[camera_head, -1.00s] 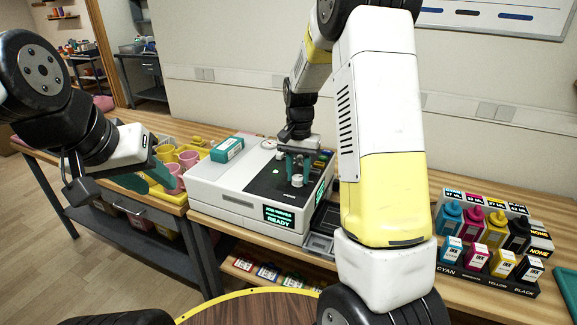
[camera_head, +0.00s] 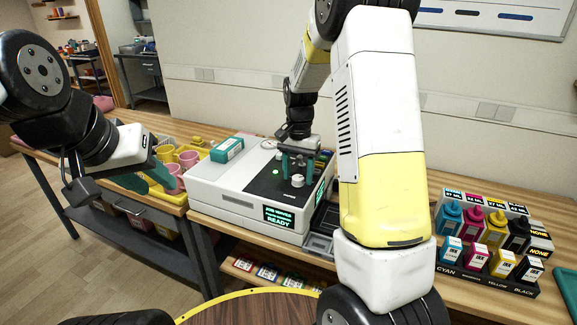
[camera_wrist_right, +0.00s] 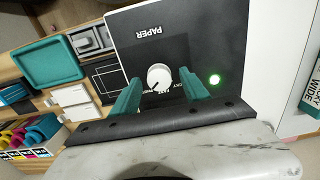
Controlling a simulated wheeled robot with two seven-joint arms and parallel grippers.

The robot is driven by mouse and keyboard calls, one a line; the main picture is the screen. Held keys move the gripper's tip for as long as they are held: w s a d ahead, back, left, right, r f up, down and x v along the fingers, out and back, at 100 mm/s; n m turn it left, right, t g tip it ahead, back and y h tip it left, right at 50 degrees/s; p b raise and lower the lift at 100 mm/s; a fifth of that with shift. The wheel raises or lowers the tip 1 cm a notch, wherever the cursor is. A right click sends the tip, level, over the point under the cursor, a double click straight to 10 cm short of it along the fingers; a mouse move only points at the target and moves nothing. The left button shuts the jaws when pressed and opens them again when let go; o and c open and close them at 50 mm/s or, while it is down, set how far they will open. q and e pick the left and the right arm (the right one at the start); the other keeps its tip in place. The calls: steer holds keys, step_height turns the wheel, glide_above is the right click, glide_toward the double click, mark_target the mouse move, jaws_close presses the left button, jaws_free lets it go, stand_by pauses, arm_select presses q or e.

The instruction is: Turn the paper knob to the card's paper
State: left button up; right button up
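The paper knob (camera_wrist_right: 159,77) is a round white dial with a dark pointer line, on the black panel (camera_wrist_right: 185,32) marked PAPER, which reads upside down in the right wrist view. Its line points to the lower left there; the small labels around it are too small to read surely. In the head view the knob (camera_head: 298,180) stands on the white press (camera_head: 222,203). My right gripper (camera_head: 299,170) is open above the panel, its teal fingers on either side of the knob with gaps visible. My left gripper (camera_head: 146,182) is open and empty at the left. I cannot make out the card's writing.
A lit screen (camera_head: 279,216) on the press front reads READY. A green light (camera_wrist_right: 214,79) glows on the panel. Pink and yellow mugs (camera_head: 189,158) stand left of the press. Ink bottles (camera_head: 472,222) stand at the right. A teal tray (camera_wrist_right: 48,63) lies beside the press.

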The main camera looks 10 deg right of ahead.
mark_target(298, 177)
steer(key=shift+r, duration=3.9)
steer(key=shift+s, duration=0.1)
